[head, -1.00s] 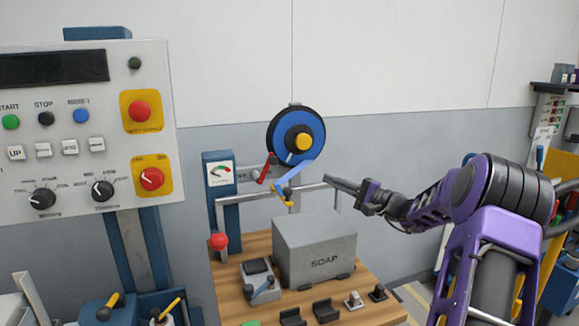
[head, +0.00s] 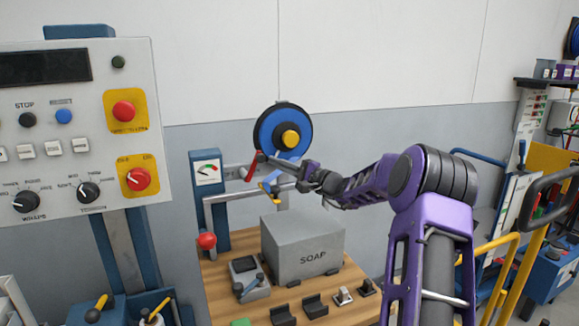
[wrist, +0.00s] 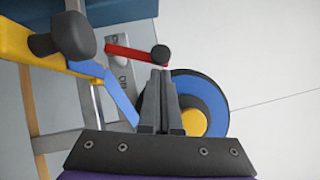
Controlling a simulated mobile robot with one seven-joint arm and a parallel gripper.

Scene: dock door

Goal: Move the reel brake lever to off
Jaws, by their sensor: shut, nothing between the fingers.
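The reel brake lever appears to be the red lever (head: 251,166) on a small grey plate, beside the blue reel (head: 268,128). In the wrist view the red lever (wrist: 128,53) lies nearly level, with its black knob (wrist: 160,55) at the right end. A grey plate (wrist: 118,75) behind it bears partly hidden lettering that I cannot read fully. My gripper (head: 264,158) is shut and empty, its tips close to the knob. In the wrist view the fingertips (wrist: 161,71) are just below the knob; I cannot tell whether they touch it.
A blue arm with a yellow part (head: 270,184) sits just below the lever, and its dark knob (wrist: 73,36) is close by in the wrist view. A grey SOAP box (head: 300,248) stands on the wooden bench below. A control panel (head: 80,180) is at left.

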